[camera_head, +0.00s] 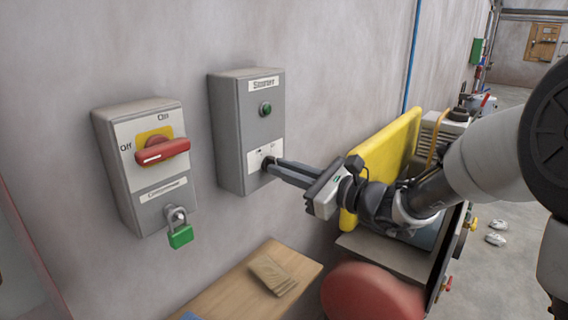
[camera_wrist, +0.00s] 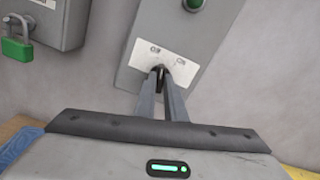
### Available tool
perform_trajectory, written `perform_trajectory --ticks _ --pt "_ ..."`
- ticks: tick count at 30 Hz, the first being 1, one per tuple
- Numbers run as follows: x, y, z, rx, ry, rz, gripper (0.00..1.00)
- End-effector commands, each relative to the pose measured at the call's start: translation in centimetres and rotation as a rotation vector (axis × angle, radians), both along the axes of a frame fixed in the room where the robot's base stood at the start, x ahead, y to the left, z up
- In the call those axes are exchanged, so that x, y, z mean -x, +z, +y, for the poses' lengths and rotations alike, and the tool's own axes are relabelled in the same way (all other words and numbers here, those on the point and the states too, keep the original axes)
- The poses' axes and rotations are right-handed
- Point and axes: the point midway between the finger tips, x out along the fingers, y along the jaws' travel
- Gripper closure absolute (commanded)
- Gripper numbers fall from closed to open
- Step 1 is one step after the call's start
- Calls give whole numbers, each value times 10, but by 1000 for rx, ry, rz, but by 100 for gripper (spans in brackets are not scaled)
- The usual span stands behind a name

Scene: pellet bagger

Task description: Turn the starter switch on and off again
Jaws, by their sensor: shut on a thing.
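The grey starter box (camera_head: 244,130) hangs on the wall, with a "Starter" label and a green round light or button (camera_head: 265,109). Its starter switch (camera_wrist: 161,74) sits at the white label plate near the bottom, with two marked positions. My gripper (camera_head: 268,164) reaches in from the right, its fingertips at the switch. In the wrist view the fingers (camera_wrist: 161,80) close around the small dark switch lever. The fingers hide most of the lever, so I cannot tell which position it is in.
Left of the starter box is an isolator box (camera_head: 122,185) with a red handle (camera_head: 162,151) and a green padlock (camera_head: 180,236). Below is a wooden bench (camera_head: 230,290) with a brown packet (camera_head: 271,273). A yellow panel (camera_head: 388,158) stands close beside my arm.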

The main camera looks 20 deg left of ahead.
Motion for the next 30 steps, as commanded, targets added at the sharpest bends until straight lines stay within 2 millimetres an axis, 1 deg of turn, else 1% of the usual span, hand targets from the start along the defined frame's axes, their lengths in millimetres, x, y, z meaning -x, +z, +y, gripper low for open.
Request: perform_trajectory --ticks 3,18,24,30 --pt "0 4 -1 -41 -2 105 100" --pt "-1 4 -1 -213 -1 520 100" --pt "-1 2 -1 -260 -2 636 100" --pt "-1 0 -1 -290 -1 705 100"
